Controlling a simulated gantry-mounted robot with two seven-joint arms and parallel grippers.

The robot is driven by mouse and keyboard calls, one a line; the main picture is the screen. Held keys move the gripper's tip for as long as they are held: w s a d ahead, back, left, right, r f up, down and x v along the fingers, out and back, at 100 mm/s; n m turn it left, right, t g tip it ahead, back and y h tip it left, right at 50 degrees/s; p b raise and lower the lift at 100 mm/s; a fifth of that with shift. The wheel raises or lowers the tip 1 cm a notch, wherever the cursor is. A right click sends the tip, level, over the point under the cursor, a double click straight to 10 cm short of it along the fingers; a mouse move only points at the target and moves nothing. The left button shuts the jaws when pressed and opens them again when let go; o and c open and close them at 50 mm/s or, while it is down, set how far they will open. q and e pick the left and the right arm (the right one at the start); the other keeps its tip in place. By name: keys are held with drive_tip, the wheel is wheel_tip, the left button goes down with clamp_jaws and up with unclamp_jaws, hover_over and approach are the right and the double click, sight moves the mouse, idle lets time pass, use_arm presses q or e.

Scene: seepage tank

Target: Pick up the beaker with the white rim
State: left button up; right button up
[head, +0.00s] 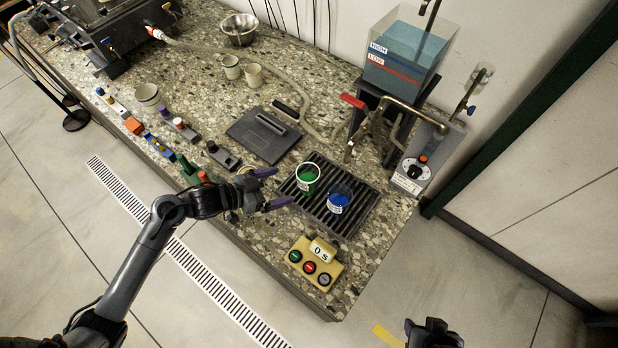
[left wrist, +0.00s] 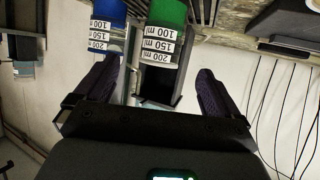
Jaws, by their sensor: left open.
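The beaker with the white rim (head: 307,180) holds green contents and stands upright on the dark slatted grate. In the left wrist view the green beaker (left wrist: 163,32) shows its volume labels, ahead of and between my fingers. A second beaker with blue contents (head: 340,198) stands close to its right, and shows at upper left in the wrist view (left wrist: 105,22). My left gripper (head: 284,187) is open and empty, just left of the green beaker, fingers pointing toward it and apart from it. My right gripper (head: 432,334) is partly cut off at the bottom edge; its jaws are unclear.
A yellow timer box with buttons (head: 315,264) sits in front of the grate (head: 359,220). A flat dark plate (head: 264,136) lies behind my gripper. A tank of blue water (head: 405,52) and a metal pipe (head: 400,103) stand behind the beakers. Small items line the counter's front edge.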

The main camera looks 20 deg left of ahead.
sight(299, 183)
use_arm(q)
drive_tip(key=b+x, duration=0.1)
drive_tip(key=x, duration=0.1)
drive_tip(key=f+b+x, duration=0.1)
drive_tip(key=x, duration=0.2)
drive_tip(key=shift+a+f, duration=0.1)
drive_tip(key=shift+w+d+f+b, duration=0.25)
drive_tip(key=shift+d+b, duration=0.1)
drive_tip(key=shift+d, duration=0.05)
drive_tip(key=shift+w+d+f, duration=0.15)
drive_tip(key=shift+w+f, duration=0.1)
drive_tip(key=shift+w, duration=0.1)
drive_tip(key=b+x, duration=0.2)
drive_tip(key=x, duration=0.1)
drive_tip(key=shift+f, duration=0.25)
drive_tip(key=shift+w+d+f, duration=0.15)
drive_tip(key=shift+w+d, duration=0.2)
drive_tip(key=shift+w, duration=0.2)
use_arm(e)
wheel_tip(299, 183, down, 6)
drive_tip(key=shift+s+d, duration=0.2)
drive_tip(key=shift+s, duration=0.25)
drive_tip(key=shift+f, duration=0.1)
use_arm(q)
drive_tip(key=c, duration=1.2)
use_arm(e)
drive_tip(key=shift+d, duration=0.1)
